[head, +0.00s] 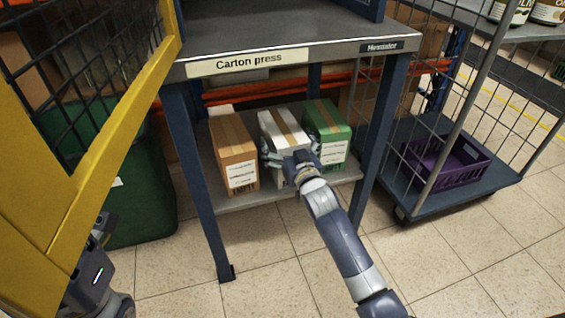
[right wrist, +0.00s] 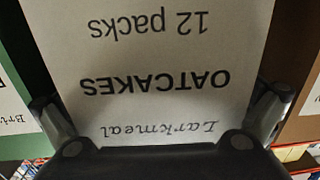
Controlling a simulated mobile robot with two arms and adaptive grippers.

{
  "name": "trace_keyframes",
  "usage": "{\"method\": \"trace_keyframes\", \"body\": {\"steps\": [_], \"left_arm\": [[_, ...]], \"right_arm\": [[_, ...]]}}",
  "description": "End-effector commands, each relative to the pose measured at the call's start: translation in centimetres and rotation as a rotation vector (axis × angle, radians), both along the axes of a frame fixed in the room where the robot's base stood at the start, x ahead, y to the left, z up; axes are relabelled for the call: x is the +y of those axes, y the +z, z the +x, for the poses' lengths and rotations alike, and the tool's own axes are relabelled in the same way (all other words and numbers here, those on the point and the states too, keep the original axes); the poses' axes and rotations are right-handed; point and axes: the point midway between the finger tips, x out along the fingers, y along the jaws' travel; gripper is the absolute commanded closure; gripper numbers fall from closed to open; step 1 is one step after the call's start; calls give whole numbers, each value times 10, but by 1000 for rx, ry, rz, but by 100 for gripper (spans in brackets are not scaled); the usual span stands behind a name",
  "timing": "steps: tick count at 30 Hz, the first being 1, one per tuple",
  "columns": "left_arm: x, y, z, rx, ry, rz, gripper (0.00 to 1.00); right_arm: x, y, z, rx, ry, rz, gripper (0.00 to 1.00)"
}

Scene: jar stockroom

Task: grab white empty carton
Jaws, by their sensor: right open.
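The white carton (head: 270,124) with tan tape on top stands between a brown carton and a green carton on the lower shelf of the carton press table. My right gripper (head: 294,158) is open at its front face, with one finger toward each side. In the right wrist view the carton's white face (right wrist: 150,55) fills the middle, its label upside down: Larkmeal, OATCAKES, 12 packs. The open fingers (right wrist: 160,112) lie at its left and right edges; I cannot tell whether they touch it. Its lower front is hidden by my gripper in the head view. My left gripper is not in view.
The brown carton (head: 232,150) and green carton (head: 328,125) stand close on either side. Table legs (head: 197,185) frame the shelf (head: 262,197). A cart with a purple crate (head: 447,163) is at right, a green bin (head: 145,195) at left. The front floor is mostly clear.

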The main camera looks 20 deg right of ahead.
Motion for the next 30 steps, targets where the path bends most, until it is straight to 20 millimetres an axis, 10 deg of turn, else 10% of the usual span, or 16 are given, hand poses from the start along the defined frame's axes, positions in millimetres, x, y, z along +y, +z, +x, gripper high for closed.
{"method": "trace_keyframes", "body": {"steps": [2,10,22,30], "left_arm": [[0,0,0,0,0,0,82],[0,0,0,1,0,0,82],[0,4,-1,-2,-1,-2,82],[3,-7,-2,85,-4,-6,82]], "right_arm": [[0,0,0,1,0,0,3],[0,0,0,1,0,0,59],[0,5,0,0,0,0,60],[0,51,0,-2,0,0,60]]}}
